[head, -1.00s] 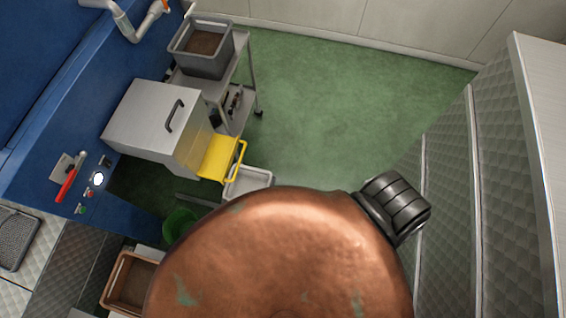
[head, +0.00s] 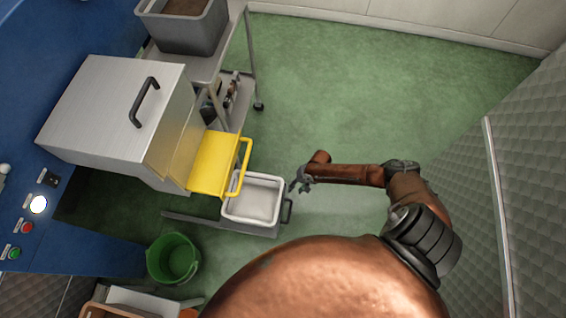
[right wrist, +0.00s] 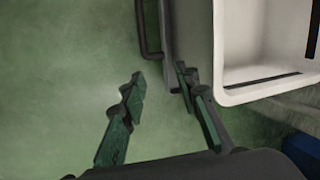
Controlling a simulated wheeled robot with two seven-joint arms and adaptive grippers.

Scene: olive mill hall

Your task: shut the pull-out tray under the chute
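The pull-out tray (head: 215,225) is a grey slide that juts out below the yellow chute (head: 212,165). A white bin (head: 252,198) sits on it. Its dark bar handle (head: 288,211) is on the outer end; it also shows at the top of the right wrist view (right wrist: 148,30). My right gripper (head: 298,183) is beside the bin's outer corner, close to the handle. In the right wrist view my right gripper (right wrist: 160,90) has its fingers apart with nothing between them. The handle lies ahead of the fingertips. My left gripper is not in view.
A steel box (head: 115,105) with a lid handle stands behind the chute. A grey trolley (head: 225,65) carries a grey crate (head: 190,25). A green bucket (head: 173,260) stands left of the tray. The green floor (head: 340,95) to the right is clear.

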